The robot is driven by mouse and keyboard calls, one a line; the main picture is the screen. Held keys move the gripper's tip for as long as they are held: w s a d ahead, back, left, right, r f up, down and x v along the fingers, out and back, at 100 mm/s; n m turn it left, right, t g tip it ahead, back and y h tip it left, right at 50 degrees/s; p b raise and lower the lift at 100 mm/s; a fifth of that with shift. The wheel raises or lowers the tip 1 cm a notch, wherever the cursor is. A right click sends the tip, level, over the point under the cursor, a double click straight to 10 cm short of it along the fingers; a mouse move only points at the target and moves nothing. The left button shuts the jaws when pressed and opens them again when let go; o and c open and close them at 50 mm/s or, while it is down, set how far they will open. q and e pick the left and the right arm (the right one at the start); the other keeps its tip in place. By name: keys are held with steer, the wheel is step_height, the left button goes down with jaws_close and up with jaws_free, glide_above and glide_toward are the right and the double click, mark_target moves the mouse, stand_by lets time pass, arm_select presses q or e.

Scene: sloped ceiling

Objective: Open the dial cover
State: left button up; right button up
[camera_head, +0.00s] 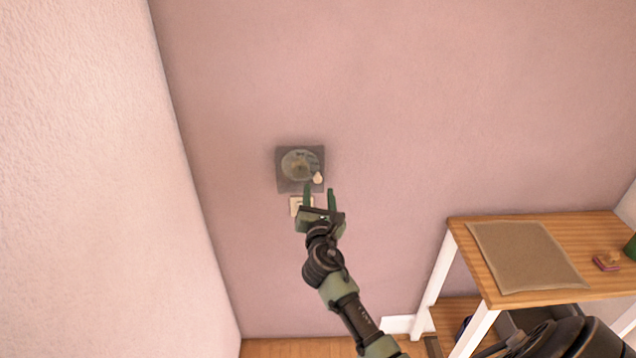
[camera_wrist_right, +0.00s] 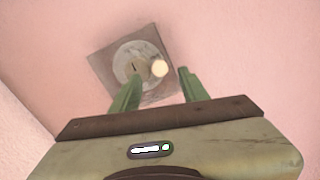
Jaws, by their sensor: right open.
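The dial cover (camera_head: 299,164) is a round, greyish, see-through disc on a square dark grey plate (camera_head: 283,183) on the pink wall. A small pale round knob (camera_head: 318,178) sits at its lower right edge. In the right wrist view the disc (camera_wrist_right: 128,62) and the pale knob (camera_wrist_right: 159,68) show beyond the fingers. My right gripper (camera_head: 319,190) is open, its two green fingers pointing up at the plate's lower right. In the right wrist view the gripper (camera_wrist_right: 156,85) has the knob between its fingertips in the picture; contact cannot be told. My left gripper is not in view.
A small cream wall plate (camera_head: 296,204) is just below the dial plate, partly behind my gripper. A wooden table (camera_head: 590,240) with a brown mat (camera_head: 525,257) stands at the right. The pink wall around the dial is clear.

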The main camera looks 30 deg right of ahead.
mark_target(318, 181)
steer(key=shift+x, duration=2.4)
steer(key=shift+f, duration=0.1)
steer(key=shift+c, duration=0.4)
steer(key=shift+a, duration=0.1)
jaws_close()
